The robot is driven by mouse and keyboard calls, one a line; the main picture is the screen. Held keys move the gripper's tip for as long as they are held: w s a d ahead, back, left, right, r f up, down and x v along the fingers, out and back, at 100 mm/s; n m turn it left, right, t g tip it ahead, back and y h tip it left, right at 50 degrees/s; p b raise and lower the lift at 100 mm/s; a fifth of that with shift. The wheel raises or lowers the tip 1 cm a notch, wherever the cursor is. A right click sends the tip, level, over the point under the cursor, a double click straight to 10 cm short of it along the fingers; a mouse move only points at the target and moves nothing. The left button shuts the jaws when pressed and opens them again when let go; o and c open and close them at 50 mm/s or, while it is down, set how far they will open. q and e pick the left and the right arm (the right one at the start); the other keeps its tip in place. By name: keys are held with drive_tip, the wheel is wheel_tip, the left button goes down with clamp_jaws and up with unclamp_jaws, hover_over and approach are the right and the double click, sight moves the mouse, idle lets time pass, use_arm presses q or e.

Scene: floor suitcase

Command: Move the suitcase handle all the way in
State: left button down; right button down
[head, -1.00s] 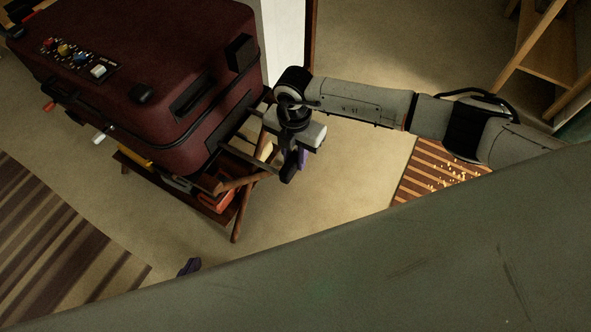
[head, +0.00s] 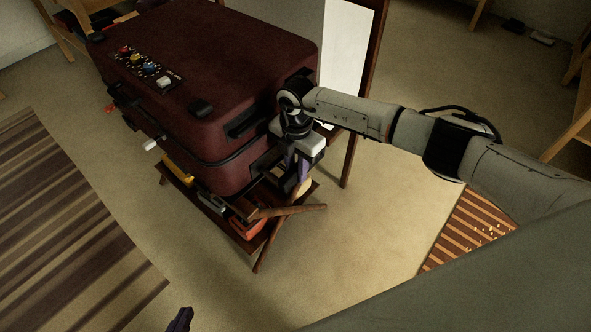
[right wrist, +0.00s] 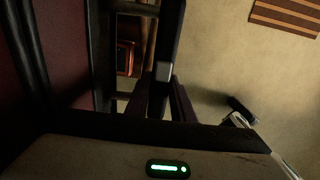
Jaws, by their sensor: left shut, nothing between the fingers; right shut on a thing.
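The dark red suitcase (head: 220,75) lies flat on a wooden stand; its side also shows in the right wrist view (right wrist: 68,60). Its dark pull handle (right wrist: 171,45) sticks out a short way on two rods, with a gap between crossbar and suitcase. My right gripper (head: 295,182) is at the suitcase's near right end, shut on the handle's crossbar; its fingers (right wrist: 164,85) partly hide the bar in the wrist view. My left gripper (head: 180,319) shows only as a dark tip at the bottom edge, apart from the suitcase, shut and empty.
The wooden stand (head: 262,250) under the suitcase holds yellow, grey and orange items on its lower shelf. A white panel with a dark frame (head: 347,65) stands behind my right arm. A striped rug (head: 60,220) lies left; open carpet lies in front.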

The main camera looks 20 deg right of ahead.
drive_tip(key=c, duration=1.5)
unclamp_jaws()
drive_tip(key=shift+r, duration=0.1)
drive_tip(key=r+p, duration=0.3)
drive_tip(key=r, duration=0.1)
drive_tip(key=r+p, duration=0.4)
drive_tip(key=shift+w+a+r, duration=0.2)
drive_tip(key=shift+r, duration=0.05)
drive_tip(key=shift+f, duration=0.1)
drive_tip(key=shift+f, duration=0.15)
drive_tip(key=shift+c, duration=0.6)
